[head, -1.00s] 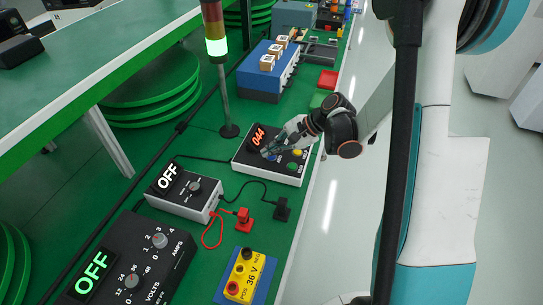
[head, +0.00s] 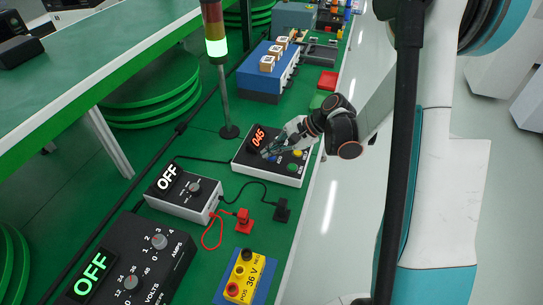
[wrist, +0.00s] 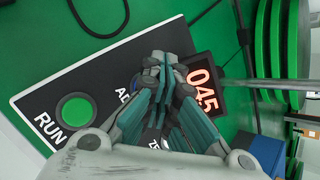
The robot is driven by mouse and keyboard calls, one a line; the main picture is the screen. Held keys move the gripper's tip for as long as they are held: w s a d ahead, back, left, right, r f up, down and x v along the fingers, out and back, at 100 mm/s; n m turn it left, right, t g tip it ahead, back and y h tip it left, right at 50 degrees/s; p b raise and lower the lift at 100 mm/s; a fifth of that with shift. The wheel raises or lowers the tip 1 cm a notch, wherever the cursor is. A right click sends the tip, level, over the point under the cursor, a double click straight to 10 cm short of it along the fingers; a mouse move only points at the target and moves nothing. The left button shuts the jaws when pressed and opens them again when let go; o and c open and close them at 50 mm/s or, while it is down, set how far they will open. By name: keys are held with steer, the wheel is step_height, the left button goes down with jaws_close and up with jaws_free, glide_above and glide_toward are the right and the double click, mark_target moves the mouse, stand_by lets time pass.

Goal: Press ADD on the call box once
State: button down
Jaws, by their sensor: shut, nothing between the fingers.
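The call box (head: 250,169) is a black-topped white box on the green bench, with a red display (head: 258,137) reading 045. It carries a green RUN button (head: 292,168), a yellow button (head: 297,153) and blue buttons partly behind my gripper. In the wrist view the green RUN button (wrist: 75,109) is clear at left, and a blue button (wrist: 136,83) beside the partly covered letters "AD" is mostly hidden by the fingers. My gripper (head: 266,154) is shut and empty, low over the box's blue buttons. I cannot tell whether the fingertips touch a button.
A signal tower (head: 228,100) with its lower light lit stands behind the box. A smaller box reading OFF (head: 186,190), red and black plugs with leads (head: 243,219), and a yellow 36 V block (head: 246,277) lie nearer.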

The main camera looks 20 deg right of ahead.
mark_target(272, 159)
steer(key=shift+r, duration=0.55)
steer(key=shift+r+p, duration=0.1)
steer(key=shift+p, duration=0.2)
steer(key=shift+r+p, duration=1.5)
steer(key=shift+r, duration=0.9)
